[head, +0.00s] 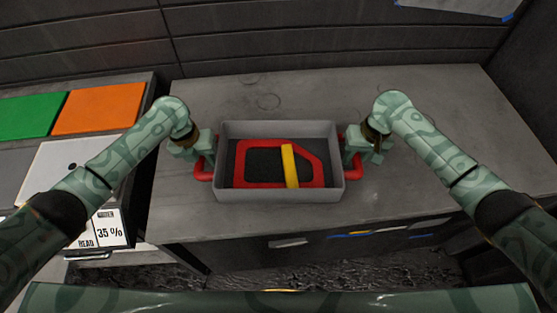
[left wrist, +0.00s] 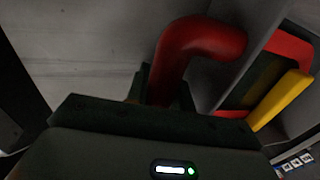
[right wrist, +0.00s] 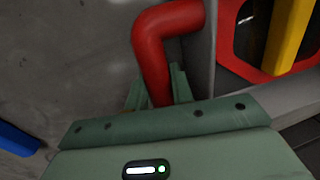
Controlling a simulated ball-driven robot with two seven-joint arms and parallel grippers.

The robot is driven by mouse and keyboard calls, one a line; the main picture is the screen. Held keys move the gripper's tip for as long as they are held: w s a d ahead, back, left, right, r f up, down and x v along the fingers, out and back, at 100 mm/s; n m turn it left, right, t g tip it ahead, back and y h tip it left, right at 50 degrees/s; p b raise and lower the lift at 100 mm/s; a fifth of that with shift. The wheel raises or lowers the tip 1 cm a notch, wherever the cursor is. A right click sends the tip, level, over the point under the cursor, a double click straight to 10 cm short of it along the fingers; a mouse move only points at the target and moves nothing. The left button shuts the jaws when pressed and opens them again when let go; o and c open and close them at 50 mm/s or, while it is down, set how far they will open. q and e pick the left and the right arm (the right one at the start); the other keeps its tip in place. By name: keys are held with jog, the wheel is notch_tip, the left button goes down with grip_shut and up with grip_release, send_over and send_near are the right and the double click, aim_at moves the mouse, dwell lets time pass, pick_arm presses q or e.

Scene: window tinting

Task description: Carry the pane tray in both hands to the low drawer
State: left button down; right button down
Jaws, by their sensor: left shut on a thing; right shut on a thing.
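The grey pane tray (head: 280,196) is on or just above the grey worktop in the head view; I cannot tell which. A red-framed pane (head: 240,165) with a dark middle and a yellow bar (head: 290,166) lies inside it. My left gripper (head: 203,160) is shut on the red handle at the tray's left end, which shows in the left wrist view (left wrist: 200,40). My right gripper (head: 354,158) is shut on the red handle at the right end, seen in the right wrist view (right wrist: 153,45). The low drawer cannot be made out for certain.
The worktop (head: 430,110) is clear around the tray. Its front has a pale drawer handle (head: 288,243) and several coloured strips. At left are a green panel (head: 30,115), an orange panel (head: 97,108) and a "35 %" card (head: 109,230). A dark wall stands behind.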

pick_arm(q)
jog(key=shift+w+r, duration=0.1)
jog(key=shift+r, duration=0.1)
pick_arm(e)
jog(key=shift+w+r, duration=0.15)
jog(key=shift+r, duration=0.05)
